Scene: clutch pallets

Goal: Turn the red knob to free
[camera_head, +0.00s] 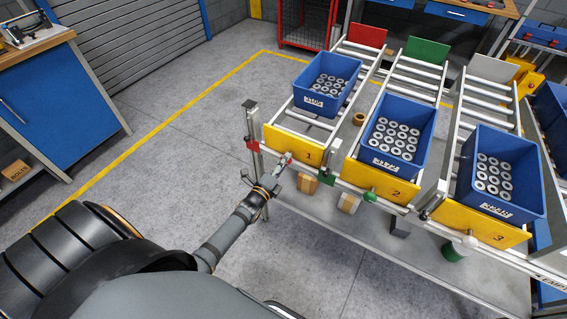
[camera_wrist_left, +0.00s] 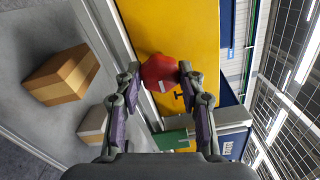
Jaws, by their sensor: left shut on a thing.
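The red knob (camera_head: 287,158) is on the front of the yellow panel marked 1 (camera_head: 305,150), at the lower edge of the leftmost roller lane. In the left wrist view the red knob (camera_wrist_left: 160,74) sits between the two fingers, with a small pale mark on its face. My left gripper (camera_head: 277,168) reaches it from the front. Its fingertips (camera_wrist_left: 159,71) touch the knob on both sides and are shut on it. The knob is partly hidden by the fingers in the head view. My right gripper is not in view.
A blue crate of metal rings (camera_head: 311,100) stands on lane 1. Similar crates stand on lane 2 (camera_head: 375,150) and lane 3 (camera_head: 462,190). A green knob (camera_head: 370,196) is on panel 2. Cardboard boxes (camera_wrist_left: 62,75) lie below the lanes. The floor at left is clear.

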